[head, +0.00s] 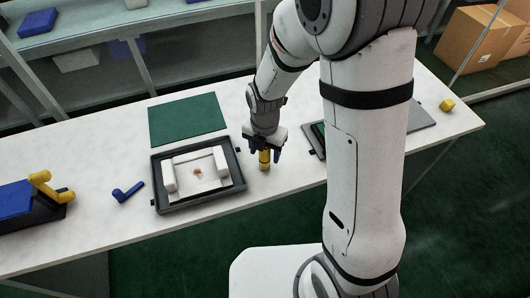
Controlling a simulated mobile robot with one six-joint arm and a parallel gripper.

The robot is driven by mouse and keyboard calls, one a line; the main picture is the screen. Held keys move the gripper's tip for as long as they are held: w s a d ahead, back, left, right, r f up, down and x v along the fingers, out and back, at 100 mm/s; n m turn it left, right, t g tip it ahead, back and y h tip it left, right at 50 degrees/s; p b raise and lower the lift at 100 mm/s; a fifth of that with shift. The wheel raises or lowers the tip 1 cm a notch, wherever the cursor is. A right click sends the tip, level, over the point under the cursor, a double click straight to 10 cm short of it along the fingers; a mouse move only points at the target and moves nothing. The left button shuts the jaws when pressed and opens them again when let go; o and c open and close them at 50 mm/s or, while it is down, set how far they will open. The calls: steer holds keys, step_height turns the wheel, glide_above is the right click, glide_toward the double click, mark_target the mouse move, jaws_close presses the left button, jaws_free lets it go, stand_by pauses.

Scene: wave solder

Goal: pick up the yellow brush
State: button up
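A small yellow upright piece, which looks like the yellow brush (264,160), stands on the white table just right of the framed tray. My gripper (265,152) points down over it, with one dark finger on each side of its upper part. The fingers look spread, with a small gap showing on the right side. The top of the yellow piece is hidden by my gripper, and bristles cannot be made out.
A dark-framed tray (157,180) with white blocks is close on the left. A green mat (187,119) lies behind it. A blue tool (127,192), a yellow-handled item (45,184) and a blue box (16,198) are farther left.

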jaws_close()
stand_by(0.4)
steer(key=shift+r, duration=0.1)
step_height(320, 180, up, 10)
steer(key=shift+f, duration=0.1)
stand_by(0.4)
